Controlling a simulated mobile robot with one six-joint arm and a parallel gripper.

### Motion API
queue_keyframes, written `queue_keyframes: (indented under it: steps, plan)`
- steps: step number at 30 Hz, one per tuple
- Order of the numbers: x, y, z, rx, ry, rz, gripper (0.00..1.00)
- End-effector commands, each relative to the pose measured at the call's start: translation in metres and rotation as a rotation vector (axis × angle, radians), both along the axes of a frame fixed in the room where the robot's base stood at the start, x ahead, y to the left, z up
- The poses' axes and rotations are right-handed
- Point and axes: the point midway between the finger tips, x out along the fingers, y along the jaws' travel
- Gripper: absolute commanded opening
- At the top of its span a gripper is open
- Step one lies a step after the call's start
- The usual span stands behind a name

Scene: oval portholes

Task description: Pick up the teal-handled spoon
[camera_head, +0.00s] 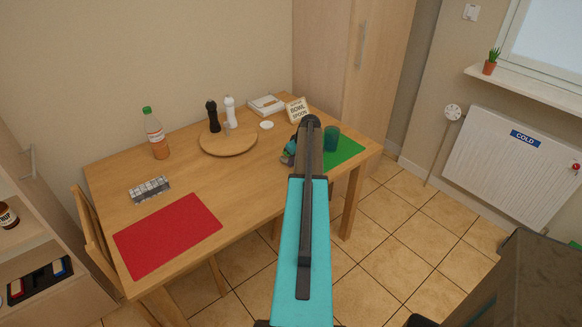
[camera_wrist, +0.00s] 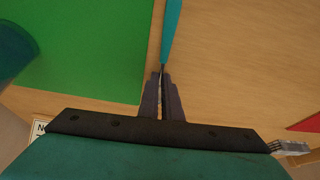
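The teal-handled spoon (camera_wrist: 171,30) shows in the wrist view, its teal handle running up and out of the top edge. Its thin dark neck lies between the two fingers of my gripper (camera_wrist: 161,80). The fingers are close together with only a narrow gap and appear shut on the neck. The spoon's bowl end is hidden. In the head view my arm covers the spoon and most of my gripper (camera_head: 290,152), which is over the table beside the green mat (camera_head: 346,152).
A teal cup (camera_head: 331,138) stands on the green mat, close to my gripper. A round board (camera_head: 228,144), a small sign (camera_head: 297,110) and shakers are behind. A bottle (camera_head: 155,135), grey ribbed object (camera_head: 150,189) and red mat (camera_head: 168,235) are left. The table's front middle is clear.

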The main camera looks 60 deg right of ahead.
Motion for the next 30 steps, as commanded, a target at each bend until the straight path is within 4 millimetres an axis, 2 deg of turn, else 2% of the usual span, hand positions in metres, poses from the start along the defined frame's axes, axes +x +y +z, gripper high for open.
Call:
queue_keyframes:
  steps: [10,20,30]
  plan:
    - [0.000,0.000,0.006,-0.001,-0.001,0.000,0.00]
    - [0.000,-0.001,0.034,-0.002,-0.001,-0.001,0.00]
    - [-0.038,0.025,0.038,-0.002,-0.001,-0.002,0.00]
